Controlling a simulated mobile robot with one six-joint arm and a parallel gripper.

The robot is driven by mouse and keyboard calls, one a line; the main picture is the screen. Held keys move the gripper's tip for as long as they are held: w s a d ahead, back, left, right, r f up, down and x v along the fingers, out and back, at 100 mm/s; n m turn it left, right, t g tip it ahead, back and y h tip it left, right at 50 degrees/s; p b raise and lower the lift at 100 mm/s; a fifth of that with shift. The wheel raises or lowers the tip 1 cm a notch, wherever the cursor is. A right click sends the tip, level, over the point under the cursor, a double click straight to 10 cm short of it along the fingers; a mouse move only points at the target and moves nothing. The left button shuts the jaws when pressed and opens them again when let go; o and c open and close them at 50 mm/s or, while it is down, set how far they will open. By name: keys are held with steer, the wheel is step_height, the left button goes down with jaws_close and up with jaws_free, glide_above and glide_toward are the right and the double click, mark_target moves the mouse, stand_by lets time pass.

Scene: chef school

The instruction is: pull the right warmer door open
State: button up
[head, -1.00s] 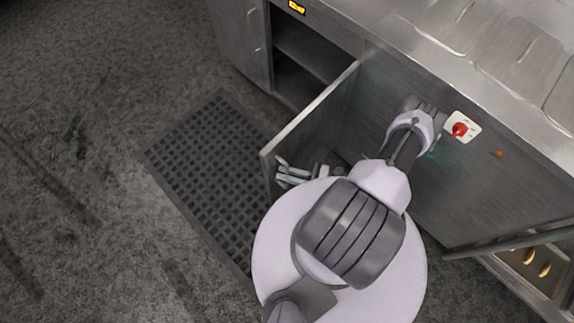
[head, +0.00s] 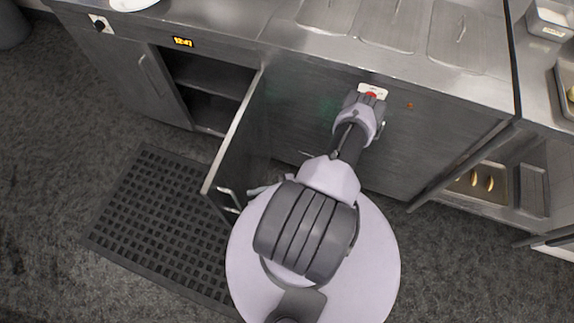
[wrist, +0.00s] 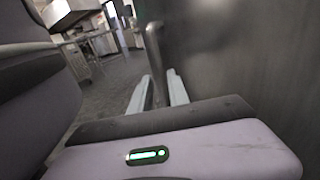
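The right warmer door (head: 237,143) stands wide open, sticking out from the steel cabinet front. Its bar handle (head: 228,201) is near the free edge, on the face turned towards my arm. My gripper (head: 254,190) is just right of the handle, partly hidden by my own arm. In the wrist view, the two pale fingers (wrist: 157,92) are apart, with the upright handle bar (wrist: 153,50) showing in the gap between them. I see no firm contact, and cannot tell how deep the bar sits.
The warmer's dark shelves (head: 205,80) show behind the door. The left warmer door (head: 150,85) stands at the left of the opening. A black grid mat (head: 160,215) lies on the floor left of the door. Another open cabinet (head: 490,180) is at right.

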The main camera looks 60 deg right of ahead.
steer(key=v, duration=1)
steer(key=shift+s+d, duration=0.2)
steer(key=shift+s, duration=0.15)
